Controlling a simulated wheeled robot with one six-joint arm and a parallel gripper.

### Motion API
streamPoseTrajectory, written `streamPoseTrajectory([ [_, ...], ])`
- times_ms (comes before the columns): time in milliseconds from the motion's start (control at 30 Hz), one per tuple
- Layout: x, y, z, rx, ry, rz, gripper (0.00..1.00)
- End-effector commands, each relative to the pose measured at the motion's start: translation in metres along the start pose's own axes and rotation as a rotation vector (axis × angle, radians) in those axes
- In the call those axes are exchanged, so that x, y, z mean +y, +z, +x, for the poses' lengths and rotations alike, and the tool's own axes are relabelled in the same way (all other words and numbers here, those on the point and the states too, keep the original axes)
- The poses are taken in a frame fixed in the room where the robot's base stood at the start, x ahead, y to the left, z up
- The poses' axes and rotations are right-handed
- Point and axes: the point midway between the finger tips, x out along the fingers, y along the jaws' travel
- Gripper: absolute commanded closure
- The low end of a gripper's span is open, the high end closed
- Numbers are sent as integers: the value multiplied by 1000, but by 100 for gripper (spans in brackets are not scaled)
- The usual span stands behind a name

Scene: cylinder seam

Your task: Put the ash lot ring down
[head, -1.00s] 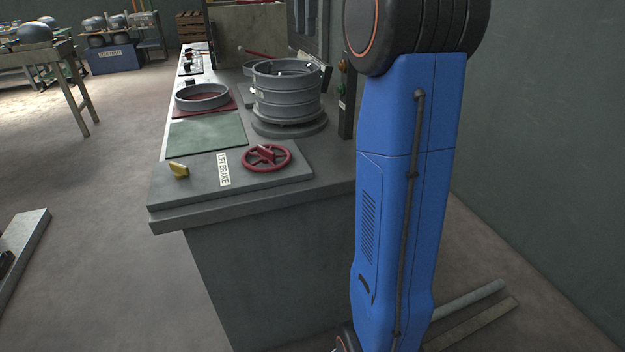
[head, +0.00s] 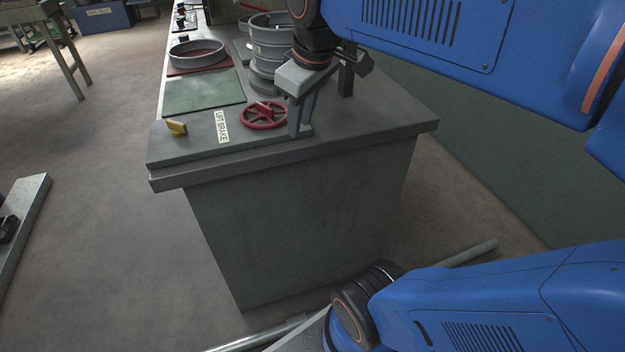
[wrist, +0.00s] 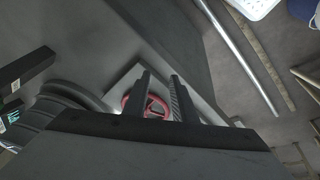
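A low grey ring (head: 197,53) lies on a red mat (head: 228,67) on the bench. A taller grey ringed cylinder (head: 266,52) stands to its right, partly hidden behind my arm. No lot marking is readable, so I cannot tell which piece is the ash lot ring. My gripper (head: 301,130) points down beside the right side of the red handwheel (head: 264,115). In the wrist view my gripper's fingers (wrist: 160,76) stand apart with nothing held between them; the red handwheel (wrist: 146,107) shows beyond them.
An empty green mat (head: 203,92) lies in front of the red mat. A yellow knob (head: 176,128) and a "LIFT BRAKE" label (head: 222,127) are on the bench's front plate. A dark post (head: 347,80) stands behind my gripper. The bench's right front corner is clear.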

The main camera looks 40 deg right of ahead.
Motion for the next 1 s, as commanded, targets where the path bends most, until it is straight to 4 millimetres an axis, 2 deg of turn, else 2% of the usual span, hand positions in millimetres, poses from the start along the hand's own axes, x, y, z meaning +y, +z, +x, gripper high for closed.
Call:
streamPoseTrajectory([
  [33,-13,17,12,15,1,50,76],
  [100,-26,34,29,33,2,124,76],
  [300,-53,74,66,77,-3,292,76],
  [400,-61,86,78,90,-6,345,76],
  [533,-64,92,85,98,-8,373,76],
  [1000,-64,91,84,97,-8,374,76],
])
